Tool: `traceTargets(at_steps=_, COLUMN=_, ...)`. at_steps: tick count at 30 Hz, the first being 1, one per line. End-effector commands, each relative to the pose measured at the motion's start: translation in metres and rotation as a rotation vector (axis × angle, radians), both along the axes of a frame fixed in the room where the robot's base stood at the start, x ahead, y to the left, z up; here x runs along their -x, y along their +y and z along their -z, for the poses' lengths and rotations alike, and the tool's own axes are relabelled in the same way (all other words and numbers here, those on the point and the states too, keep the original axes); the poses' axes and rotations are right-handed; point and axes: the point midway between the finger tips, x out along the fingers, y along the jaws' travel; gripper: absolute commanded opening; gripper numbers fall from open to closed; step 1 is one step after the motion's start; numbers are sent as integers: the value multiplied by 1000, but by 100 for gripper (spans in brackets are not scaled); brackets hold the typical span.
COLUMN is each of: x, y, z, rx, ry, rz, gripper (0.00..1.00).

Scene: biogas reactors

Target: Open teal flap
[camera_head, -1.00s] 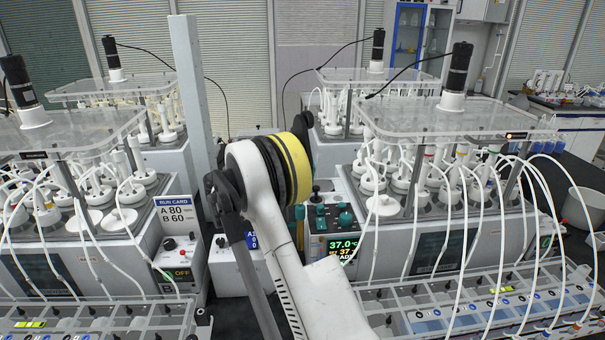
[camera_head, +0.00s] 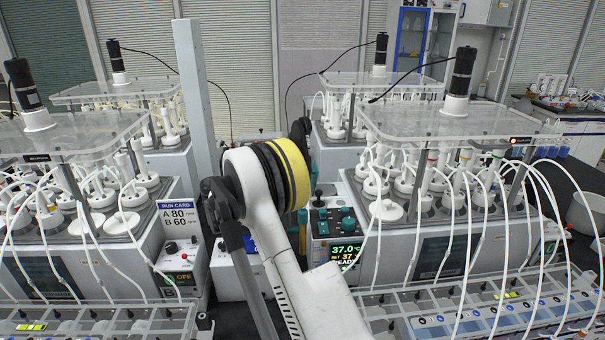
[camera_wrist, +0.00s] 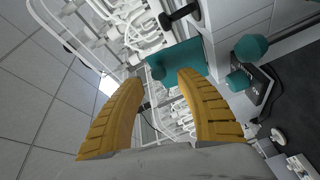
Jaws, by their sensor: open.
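Teal knobs (camera_wrist: 250,47) sit right of the flap on a control box, whose display (camera_head: 345,251) reads 37.0. Reactors with clear lids (camera_head: 455,122) and white tubes stand on both sides. A grey post (camera_head: 194,95) rises behind the arm. Racks (camera_head: 480,312) fill the front right.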

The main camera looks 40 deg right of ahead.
Motion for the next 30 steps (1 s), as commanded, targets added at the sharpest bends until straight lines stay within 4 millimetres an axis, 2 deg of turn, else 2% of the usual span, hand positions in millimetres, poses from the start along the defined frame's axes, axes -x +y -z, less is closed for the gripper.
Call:
traceTargets(at_steps=6, x=-17, y=48, z=-1, rx=0, ry=0, rz=-4, gripper=42)
traceTargets(at_steps=13, x=-30, y=87, z=-2, rx=1, ry=0, rz=-3, gripper=42)
traceTargets(at_steps=18, x=-33, y=98, z=-2, rx=1, ry=0, rz=-2, gripper=42)
traceTargets(at_steps=30, x=-33, y=99, z=-2, rx=1, ry=0, rz=-2, gripper=42)
